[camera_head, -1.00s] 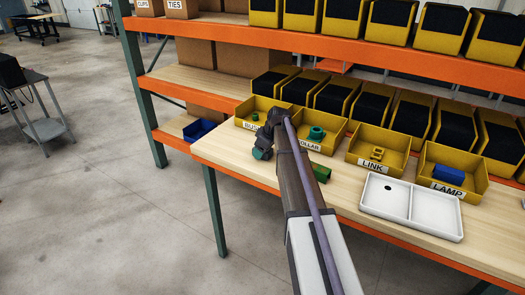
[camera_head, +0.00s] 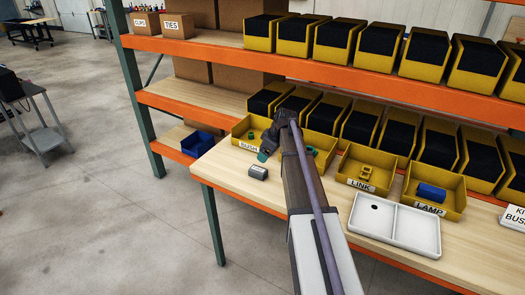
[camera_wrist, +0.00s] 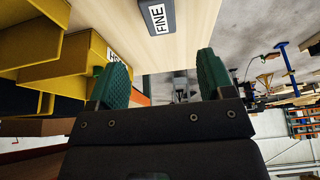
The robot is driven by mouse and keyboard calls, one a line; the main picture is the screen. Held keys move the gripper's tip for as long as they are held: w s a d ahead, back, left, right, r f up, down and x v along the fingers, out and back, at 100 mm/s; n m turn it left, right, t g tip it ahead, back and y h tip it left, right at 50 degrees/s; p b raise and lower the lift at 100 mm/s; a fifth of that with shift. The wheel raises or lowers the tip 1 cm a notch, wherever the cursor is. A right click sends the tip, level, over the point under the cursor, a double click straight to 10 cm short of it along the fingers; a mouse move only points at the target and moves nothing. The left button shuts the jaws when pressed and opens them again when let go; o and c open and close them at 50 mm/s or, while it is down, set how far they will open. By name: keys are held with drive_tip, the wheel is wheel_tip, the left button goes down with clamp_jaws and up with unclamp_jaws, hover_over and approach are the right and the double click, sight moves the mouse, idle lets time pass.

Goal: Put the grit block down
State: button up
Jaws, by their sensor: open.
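The grit block (camera_head: 258,172) is a small grey block lying on the wooden bench, near its left front corner.
Yellow bins stand along the bench: the BUSH bin (camera_head: 238,130), the LINK bin (camera_head: 345,165) and the LAMP bin (camera_head: 415,190). A white divided tray (camera_head: 395,222) sits at the front right. My arm hides part of the bench. The bench's left end around the block is clear.

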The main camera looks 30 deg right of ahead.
drive_tip(key=s+a+f+m+g+h, duration=0.1)
drive_tip(key=s+a+m, duration=0.5)
drive_tip(key=s+a, duration=1.8)
drive_tip(key=s+g+h, duration=0.1)
drive_tip(key=s+g, duration=0.1)
drive_tip(key=s, duration=0.1)
drive_tip(key=shift+a+m+g+h, duration=0.2)
drive_tip(key=shift+m+g+h, duration=0.1)
drive_tip(key=shift+g, duration=0.1)
drive_tip(key=shift+o, duration=0.4)
drive_tip(key=shift+d, duration=0.1)
